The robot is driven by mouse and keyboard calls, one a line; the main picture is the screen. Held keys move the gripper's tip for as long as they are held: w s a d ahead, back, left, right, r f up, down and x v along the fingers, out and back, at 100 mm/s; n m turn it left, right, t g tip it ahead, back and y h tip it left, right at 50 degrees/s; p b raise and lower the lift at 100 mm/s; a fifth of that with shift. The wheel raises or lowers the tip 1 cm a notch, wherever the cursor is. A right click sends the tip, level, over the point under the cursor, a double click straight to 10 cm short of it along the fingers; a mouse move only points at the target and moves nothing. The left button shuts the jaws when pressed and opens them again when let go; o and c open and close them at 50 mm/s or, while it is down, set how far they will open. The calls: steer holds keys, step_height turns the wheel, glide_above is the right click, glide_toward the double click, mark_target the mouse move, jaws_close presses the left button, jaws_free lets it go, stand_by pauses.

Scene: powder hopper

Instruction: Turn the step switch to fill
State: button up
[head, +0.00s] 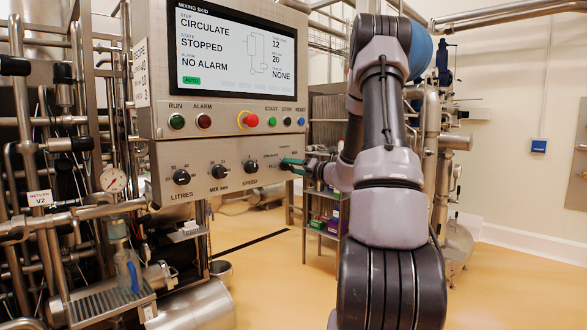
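The step switch is at the right end of the lower knob row on the control panel (228,170). My gripper (291,163) is in front of it and hides most or all of its knob. Small lettering to its left is hard to read. The fingertips show as a small teal patch at the panel; I cannot tell whether they are open or shut on the knob. The screen (238,50) reads step CIRCULATE, state STOPPED, NO ALARM, with a green AUTO tag.
The litres knob (181,177), mix knob (219,171) and speed knob (250,167) sit left of my gripper. Above are a red emergency button (251,120) and start, stop and reset buttons. Pipes and a gauge (113,180) crowd the left. The floor at right is clear.

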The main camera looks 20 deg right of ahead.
steer(key=shift+n, duration=0.4)
steer(key=n, duration=0.3)
steer(key=shift+n, duration=2.5)
steer(key=o, duration=1.4)
steer(key=v, duration=1.1)
